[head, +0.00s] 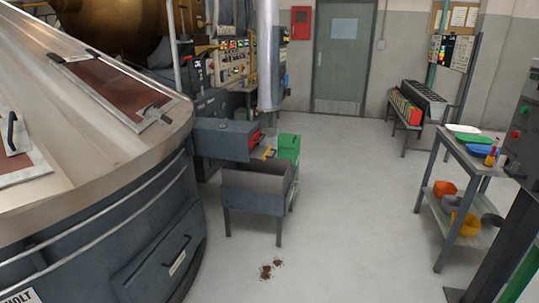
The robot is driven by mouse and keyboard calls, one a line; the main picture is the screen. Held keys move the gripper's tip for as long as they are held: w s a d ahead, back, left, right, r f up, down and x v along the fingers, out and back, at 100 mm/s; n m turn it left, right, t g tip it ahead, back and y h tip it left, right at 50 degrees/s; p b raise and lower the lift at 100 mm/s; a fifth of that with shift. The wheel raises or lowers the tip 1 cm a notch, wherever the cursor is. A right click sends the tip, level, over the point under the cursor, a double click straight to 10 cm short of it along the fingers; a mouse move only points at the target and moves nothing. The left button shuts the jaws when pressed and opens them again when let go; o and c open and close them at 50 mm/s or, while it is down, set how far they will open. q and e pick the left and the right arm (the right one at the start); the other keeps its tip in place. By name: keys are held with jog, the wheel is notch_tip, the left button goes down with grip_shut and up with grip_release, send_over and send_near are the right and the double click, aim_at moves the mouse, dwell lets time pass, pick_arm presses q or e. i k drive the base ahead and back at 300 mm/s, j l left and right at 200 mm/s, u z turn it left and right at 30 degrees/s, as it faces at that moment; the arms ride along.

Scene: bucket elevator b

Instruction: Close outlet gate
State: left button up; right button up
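Neither of my grippers is in view. I cannot tell for sure which part is the outlet gate. A large round metal vessel (90,215) fills the left side, with a dark panel (160,268) low on its wall that has a bar handle and a white label. Further back, a grey box-shaped spout (222,138) with a red part (255,138) and a small yellow piece at its end sits above an open grey bin on legs (255,200). Whether any gate there is open cannot be told at this distance.
A green container (289,147) stands behind the bin. Brown spilled bits (270,269) lie on the floor in front. A two-shelf table (455,165) with trays and bowls and a dark post (510,235) stand right. The middle floor is clear to the door (343,60).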

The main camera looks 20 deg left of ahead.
aim_at(261, 153)
jog(key=i+j, duration=0.2)
jog(key=i, duration=0.8)
jog(key=i+j, duration=0.15)
jog(key=i, duration=0.85)
jog(key=i+j, duration=0.2)
jog(key=i, duration=0.8)
jog(key=j+u, duration=0.05)
